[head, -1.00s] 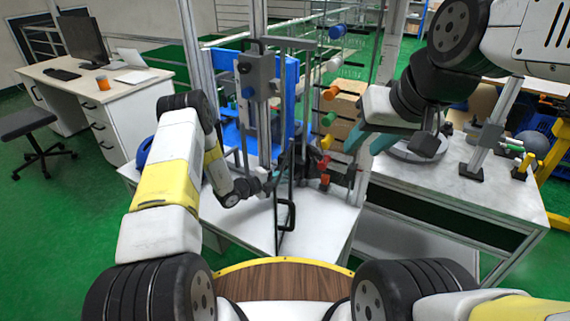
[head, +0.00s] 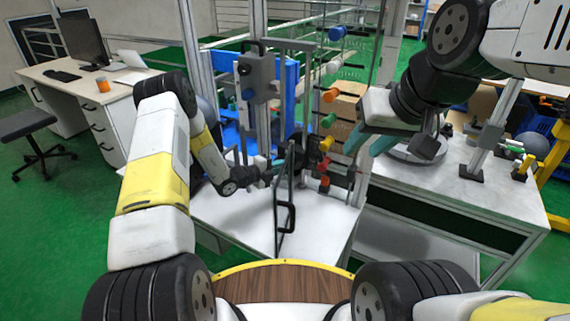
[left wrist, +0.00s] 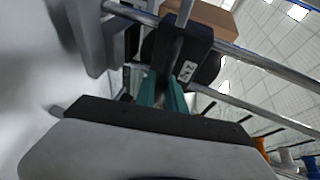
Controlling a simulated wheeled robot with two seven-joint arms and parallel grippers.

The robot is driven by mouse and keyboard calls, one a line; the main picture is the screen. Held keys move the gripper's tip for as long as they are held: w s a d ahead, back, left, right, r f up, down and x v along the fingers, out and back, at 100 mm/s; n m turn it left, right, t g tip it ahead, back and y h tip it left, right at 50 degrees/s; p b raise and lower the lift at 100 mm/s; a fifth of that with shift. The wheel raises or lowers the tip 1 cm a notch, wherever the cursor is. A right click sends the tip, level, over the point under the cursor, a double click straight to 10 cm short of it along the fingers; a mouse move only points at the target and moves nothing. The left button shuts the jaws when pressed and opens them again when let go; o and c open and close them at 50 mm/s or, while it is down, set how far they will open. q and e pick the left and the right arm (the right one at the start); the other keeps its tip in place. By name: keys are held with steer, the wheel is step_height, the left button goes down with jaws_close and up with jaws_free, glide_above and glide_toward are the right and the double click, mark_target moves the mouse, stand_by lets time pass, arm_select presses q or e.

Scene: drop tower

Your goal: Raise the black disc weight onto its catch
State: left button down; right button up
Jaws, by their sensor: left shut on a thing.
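My left gripper (head: 270,172) reaches in from the left to the drop tower. In the left wrist view its teal fingers (left wrist: 163,92) are closed on the dark handle part of the black disc weight (left wrist: 208,66), which sits by the metal guide rods. In the head view the weight is small, dark and largely hidden behind the clear door and the gripper. A grey block (head: 257,76) with a blue knob is higher on the tower; I cannot tell the catch clearly. My right gripper (head: 370,141) is open and empty, over the gap between tower and right bench.
A clear door with a black handle (head: 287,216) stands upright before the tower. Coloured knobs (head: 327,120) line a post on its right. The right bench (head: 480,190) carries a round grey base and a slanted stand. The white tower table (head: 325,235) is clear in front.

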arm_select(q)
step_height(320, 180, up, 30)
steer(key=c, duration=1.7)
jaws_free()
steer(key=shift+f, duration=0.1)
steer(key=v, duration=0.7)
steer(key=shift+s+a, duration=0.2)
steer(key=shift+a, duration=0.1)
steer(key=shift+f, duration=0.1)
